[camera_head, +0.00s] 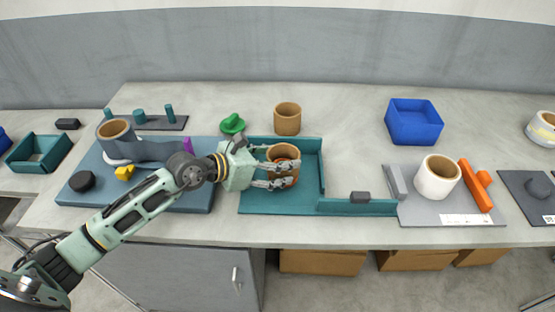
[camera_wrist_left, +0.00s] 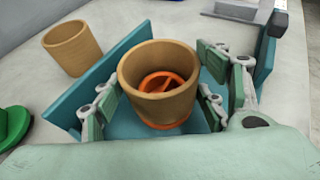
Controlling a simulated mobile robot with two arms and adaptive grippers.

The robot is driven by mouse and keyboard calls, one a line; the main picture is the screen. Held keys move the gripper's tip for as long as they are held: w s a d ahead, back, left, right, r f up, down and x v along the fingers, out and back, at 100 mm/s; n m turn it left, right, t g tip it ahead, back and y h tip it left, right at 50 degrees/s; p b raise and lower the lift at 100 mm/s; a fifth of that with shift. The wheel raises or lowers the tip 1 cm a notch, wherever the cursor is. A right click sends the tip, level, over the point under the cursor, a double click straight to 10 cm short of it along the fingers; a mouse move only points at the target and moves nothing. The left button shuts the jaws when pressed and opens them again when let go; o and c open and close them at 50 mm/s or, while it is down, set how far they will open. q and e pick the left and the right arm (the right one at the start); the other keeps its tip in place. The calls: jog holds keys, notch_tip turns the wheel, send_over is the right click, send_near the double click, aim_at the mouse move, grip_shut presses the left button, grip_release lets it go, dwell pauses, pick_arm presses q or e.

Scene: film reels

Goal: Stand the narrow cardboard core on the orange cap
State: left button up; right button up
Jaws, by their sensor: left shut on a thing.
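A tan cardboard core (camera_head: 283,152) is upright between the fingers of my left gripper (camera_head: 280,170), which is shut on it. The core also shows in the left wrist view (camera_wrist_left: 151,103), with a finger on each side. The orange cap (camera_head: 284,181) is directly under the core; its raised part (camera_wrist_left: 160,83) shows inside the core's opening and its rim (camera_wrist_left: 166,129) shows below. I cannot tell whether the core rests fully on the cap. Another tan core (camera_head: 287,119) stands behind the tray, also in the left wrist view (camera_wrist_left: 73,48). My right gripper is out of view.
A teal walled tray (camera_head: 258,223) surrounds the cap. A green knobbed cap (camera_head: 232,124) lies behind it. A blue mat (camera_head: 196,202) at left holds another core (camera_head: 115,132). A grey board (camera_head: 420,211) with a white roll (camera_head: 437,179) and a blue bin (camera_head: 413,125) are at right.

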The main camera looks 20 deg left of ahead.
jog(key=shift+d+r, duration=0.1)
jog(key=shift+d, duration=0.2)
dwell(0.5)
pick_arm(q)
jog(key=shift+f+b, duration=0.4)
jog(key=shift+f, duration=0.25)
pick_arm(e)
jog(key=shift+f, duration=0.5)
pick_arm(q)
jog(key=o, duration=0.8)
jog(key=shift+c, duration=0.2)
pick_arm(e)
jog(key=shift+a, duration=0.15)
pick_arm(q)
jog(key=shift+s+a+r, duration=0.2)
jog(key=shift+s+a, duration=0.1)
jog(key=shift+s, duration=0.05)
jog(key=shift+p+v, duration=0.55)
jog(key=shift+v, duration=4.15)
jog(key=shift+s+a+r, duration=0.15)
jog(key=shift+s+r, duration=0.1)
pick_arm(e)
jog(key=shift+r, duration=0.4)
